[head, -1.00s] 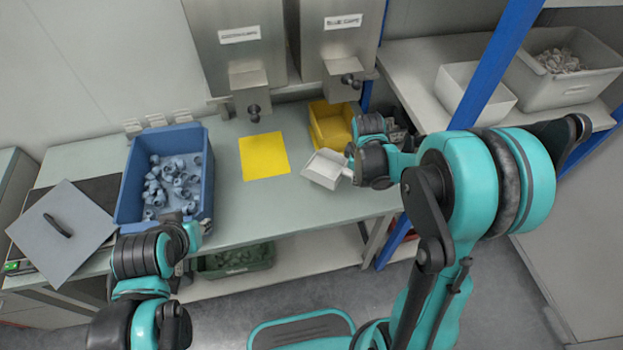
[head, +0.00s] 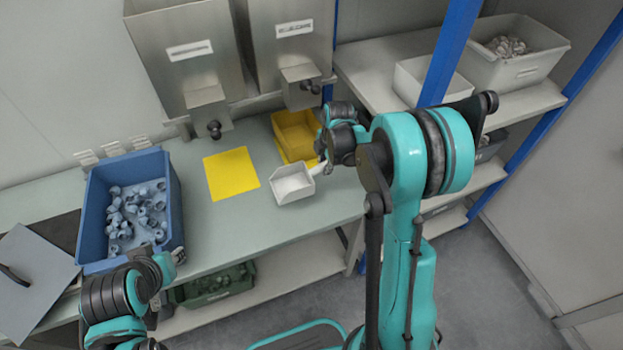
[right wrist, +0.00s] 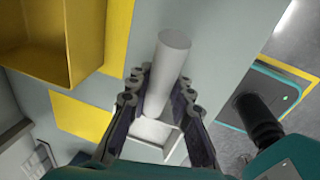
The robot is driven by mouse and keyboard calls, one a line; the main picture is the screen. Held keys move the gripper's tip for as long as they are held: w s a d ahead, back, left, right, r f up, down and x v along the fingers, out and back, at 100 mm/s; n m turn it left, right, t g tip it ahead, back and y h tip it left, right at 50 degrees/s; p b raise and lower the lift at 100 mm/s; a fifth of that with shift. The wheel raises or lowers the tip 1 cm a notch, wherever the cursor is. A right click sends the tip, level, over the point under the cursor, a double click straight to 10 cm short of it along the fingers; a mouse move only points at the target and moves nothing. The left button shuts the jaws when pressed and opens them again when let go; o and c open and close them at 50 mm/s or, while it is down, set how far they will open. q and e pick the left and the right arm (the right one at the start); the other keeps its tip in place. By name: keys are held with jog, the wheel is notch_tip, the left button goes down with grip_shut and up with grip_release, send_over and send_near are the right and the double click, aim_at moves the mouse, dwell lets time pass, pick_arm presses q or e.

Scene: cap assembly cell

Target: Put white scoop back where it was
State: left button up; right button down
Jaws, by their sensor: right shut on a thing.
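The white scoop (head: 293,187) is at the front of the yellow bin and right of the yellow square mat in the head view. My right gripper (head: 324,164) is shut on its handle. In the right wrist view the pale round handle (right wrist: 165,75) stands between the two fingers of the right gripper (right wrist: 163,92), with the scoop's bowl (right wrist: 152,133) beyond. The scoop's height over the bench cannot be told exactly. My left gripper (head: 177,257) is by the blue bin's front right corner; its fingers are too small to read.
A yellow bin (head: 283,146) stands behind the scoop under a steel dispenser (head: 292,38). The yellow mat (head: 232,174) lies bare. A blue bin (head: 176,208) holds several blue-grey caps. A blue post (head: 450,50) and shelf bins stand right. The bench front is clear.

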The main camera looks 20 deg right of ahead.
aim_at(315, 174)
jog(key=shift+w+a+f+b, duration=0.35)
jog(key=shift+w+a+f, duration=0.7)
jog(key=shift+w+a, duration=0.1)
notch_tip(315, 174, down, 4)
jog(key=shift+f+b, duration=0.1)
jog(key=shift+b, duration=0.85)
jog(key=c, duration=1.4)
grip_release()
jog(key=shift+o, duration=0.2)
